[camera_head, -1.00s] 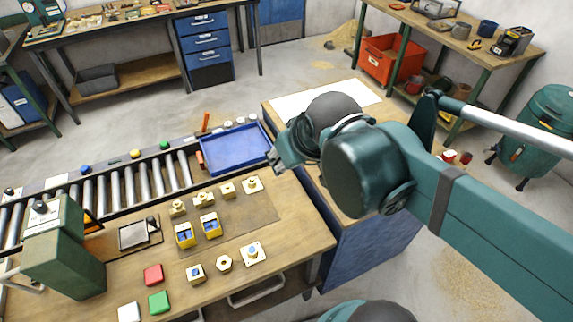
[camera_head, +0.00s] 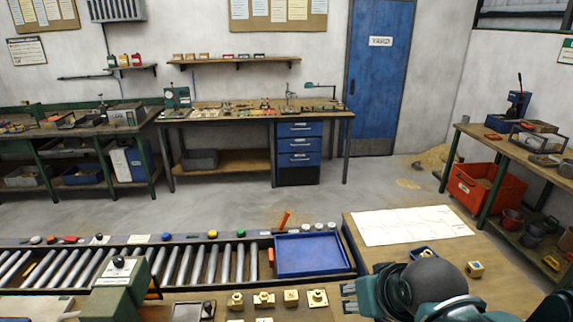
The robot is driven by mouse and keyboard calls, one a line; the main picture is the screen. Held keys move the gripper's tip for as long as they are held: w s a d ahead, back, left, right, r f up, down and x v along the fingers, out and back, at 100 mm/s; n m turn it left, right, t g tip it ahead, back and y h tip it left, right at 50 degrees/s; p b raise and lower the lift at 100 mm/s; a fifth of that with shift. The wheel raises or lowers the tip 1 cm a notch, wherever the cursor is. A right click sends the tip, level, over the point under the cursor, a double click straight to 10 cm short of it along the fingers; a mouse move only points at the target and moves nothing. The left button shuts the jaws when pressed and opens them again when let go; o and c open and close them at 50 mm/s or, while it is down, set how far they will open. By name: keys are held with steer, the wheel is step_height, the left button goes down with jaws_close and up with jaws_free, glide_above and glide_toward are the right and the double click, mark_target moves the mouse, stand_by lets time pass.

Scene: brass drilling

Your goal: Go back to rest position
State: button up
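My gripper (camera_head: 354,297) shows at the bottom, right of the middle, at the end of my teal arm. It is seen from the side and partly hidden by my wrist, so I cannot tell whether its fingers are open or shut. Nothing shows hanging from it. Several brass parts (camera_head: 291,297) stand in a row on the workbench to its left. Another brass piece (camera_head: 426,253) sits in a small blue tray just behind my wrist.
A blue tray (camera_head: 310,254) lies by the roller conveyor (camera_head: 190,264). A white sheet (camera_head: 412,226) covers part of the side table. A green machine (camera_head: 115,295) stands at the lower left. The floor (camera_head: 250,209) behind the conveyor is clear. An orange crate (camera_head: 484,187) stands right.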

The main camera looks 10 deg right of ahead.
steer(key=shift+f+b, duration=0.85)
steer(key=shift+f, duration=0.3)
stand_by(0.4)
